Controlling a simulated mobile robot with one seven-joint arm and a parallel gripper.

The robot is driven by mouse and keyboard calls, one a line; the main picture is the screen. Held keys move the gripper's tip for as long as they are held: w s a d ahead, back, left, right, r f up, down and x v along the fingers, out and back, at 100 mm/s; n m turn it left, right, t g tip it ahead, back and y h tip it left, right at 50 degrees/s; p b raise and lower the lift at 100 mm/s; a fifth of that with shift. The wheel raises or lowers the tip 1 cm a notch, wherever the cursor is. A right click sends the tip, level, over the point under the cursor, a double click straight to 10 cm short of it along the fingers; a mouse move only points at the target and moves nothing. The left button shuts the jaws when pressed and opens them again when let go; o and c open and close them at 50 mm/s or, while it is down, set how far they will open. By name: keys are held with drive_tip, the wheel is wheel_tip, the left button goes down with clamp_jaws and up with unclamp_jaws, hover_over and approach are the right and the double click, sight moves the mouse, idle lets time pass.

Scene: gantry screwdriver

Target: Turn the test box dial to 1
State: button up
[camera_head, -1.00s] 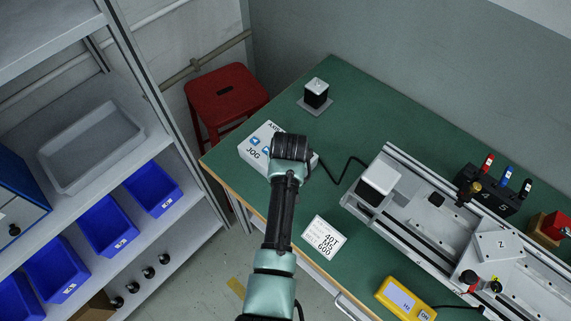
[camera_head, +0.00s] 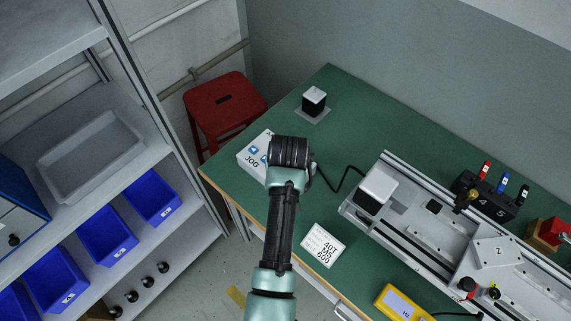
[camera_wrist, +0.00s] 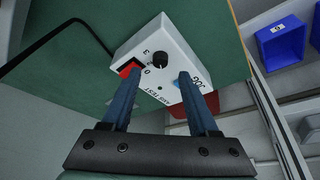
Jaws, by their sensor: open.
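The white test box (camera_head: 250,157) sits at the table's left corner in the head view, partly hidden by my arm. Which mark the dial points to is too small to tell. My gripper (camera_wrist: 160,75) is open, its two blue fingers apart in front of the box face, with the dial between and slightly beyond the tips. No contact is visible. The fingers are hidden in the head view.
A black cable (camera_head: 341,183) runs from the box toward the metal gantry (camera_head: 405,205) on the right. A white card (camera_head: 323,245), a yellow meter (camera_head: 399,303) and a small block on a plate (camera_head: 313,103) lie on the green table. A red stool (camera_head: 224,102) stands behind the corner.

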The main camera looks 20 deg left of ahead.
drive_tip(key=v, duration=0.8)
drive_tip(key=shift+r, duration=0.2)
drive_tip(key=w+d+r+m+t, duration=0.1)
drive_tip(key=w+d+r+t, duration=0.2)
drive_tip(key=r, duration=0.8)
drive_tip(key=w+d+r+m+t, duration=0.1)
drive_tip(key=w+r+t, duration=0.3)
drive_tip(key=r, duration=0.7)
drive_tip(key=w+d+r+m+t, duration=0.1)
drive_tip(key=w+d+r+t, duration=0.15)
drive_tip(key=r+t, duration=0.65)
drive_tip(key=s+d+r+t, duration=0.2)
drive_tip(key=s+r, duration=0.3)
drive_tip(key=r, duration=0.4)
drive_tip(key=s+d+r+m+t+h, duration=0.1)
drive_tip(key=s+d+r+t, duration=0.1)
drive_tip(key=s+r, duration=0.4)
drive_tip(key=s+d+r+m+t+h, duration=0.1)
drive_tip(key=s+d+r+t, duration=0.2)
drive_tip(key=r, duration=1)
drive_tip(key=s, duration=0.3)
drive_tip(key=shift+w+f, duration=0.1)
drive_tip(key=shift+f, duration=0.05)
